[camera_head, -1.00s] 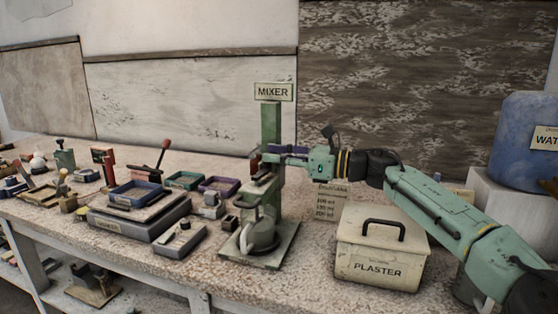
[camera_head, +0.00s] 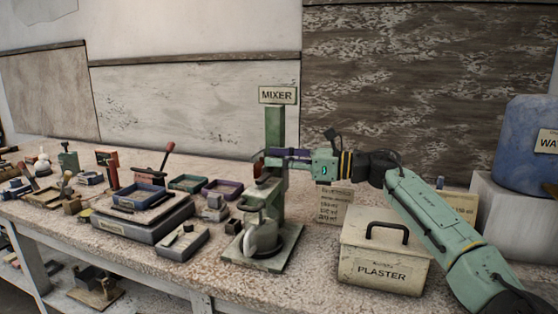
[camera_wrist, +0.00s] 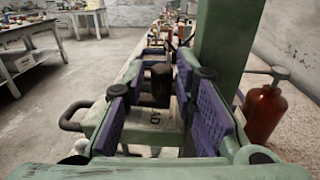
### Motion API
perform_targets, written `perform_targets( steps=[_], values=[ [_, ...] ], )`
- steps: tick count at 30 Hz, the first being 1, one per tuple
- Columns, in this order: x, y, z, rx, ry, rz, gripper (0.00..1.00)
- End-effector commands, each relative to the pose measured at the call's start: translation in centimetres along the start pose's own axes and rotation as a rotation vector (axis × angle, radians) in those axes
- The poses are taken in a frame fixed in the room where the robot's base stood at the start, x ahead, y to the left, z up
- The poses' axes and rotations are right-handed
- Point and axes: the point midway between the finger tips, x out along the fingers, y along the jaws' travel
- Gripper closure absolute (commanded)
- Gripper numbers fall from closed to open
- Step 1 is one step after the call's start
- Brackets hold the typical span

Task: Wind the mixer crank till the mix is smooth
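The green mixer (camera_head: 275,128) stands on the bench under its MIXER sign, with a metal mixing pot (camera_head: 262,238) on its base. The mix inside cannot be made out. My gripper (camera_head: 272,157) reaches in from the right at the mixer's head, beside the column. In the wrist view, the purple fingers of my gripper (camera_wrist: 162,82) stand apart on both sides of a dark upright knob (camera_wrist: 160,84), apparently the crank's handle. Gaps show between the knob and the fingers, so it looks ungripped. The rest of the crank is mostly hidden by my gripper.
A PLASTER box (camera_head: 383,252) stands right of the mixer, below my arm. A blue water container (camera_head: 530,135) stands at far right. Trays and a scale (camera_head: 140,225) crowd the bench to the left. A red bottle (camera_wrist: 265,112) is right of the column in the wrist view.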

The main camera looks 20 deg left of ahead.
Motion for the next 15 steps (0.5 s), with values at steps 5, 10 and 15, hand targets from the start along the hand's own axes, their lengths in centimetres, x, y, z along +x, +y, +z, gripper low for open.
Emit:
perform_targets(
  steps=[5,10,15],
  values=[
    [-0.1,0.0,0.2,-0.005,0.000,-0.007,0.74],
    [0.1,0.6,0.8,-0.017,-0.002,-0.022,0.74],
    [0.0,0.9,0.8,-0.016,-0.001,-0.072,0.74]
  ],
)
